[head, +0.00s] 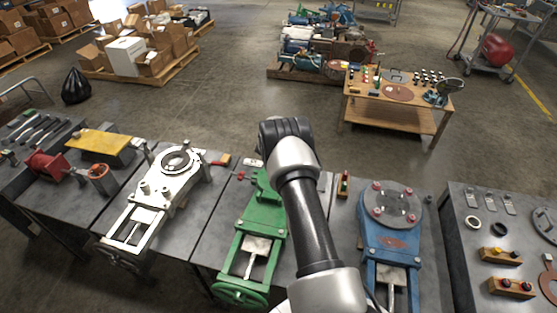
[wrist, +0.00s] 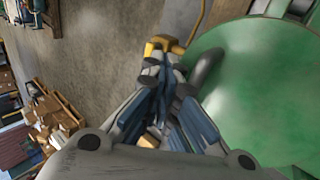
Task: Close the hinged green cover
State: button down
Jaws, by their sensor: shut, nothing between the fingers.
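A large round green plate, which looks like the hinged green cover (wrist: 270,85), fills the right of the wrist view. A dark curved bar, like a handle (wrist: 207,72), stands at its left edge. My gripper (wrist: 164,48) is shut and empty just left of that bar; I cannot tell whether it touches it. In the head view the green machine (head: 262,222) lies on the bench, with a green handwheel (head: 240,292) at its near end. My arm hides its far right part, including the cover, so its angle cannot be told. My gripper is hidden there.
A white machine (head: 155,195) stands to the left and a blue one (head: 391,235) to the right on the grey benches. A wooden table (head: 397,92) with small parts stands farther back. Open floor lies behind the benches.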

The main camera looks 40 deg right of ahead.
jog(key=shift+f, duration=0.45)
jog(key=shift+f, duration=0.1)
jog(key=v, duration=1.2)
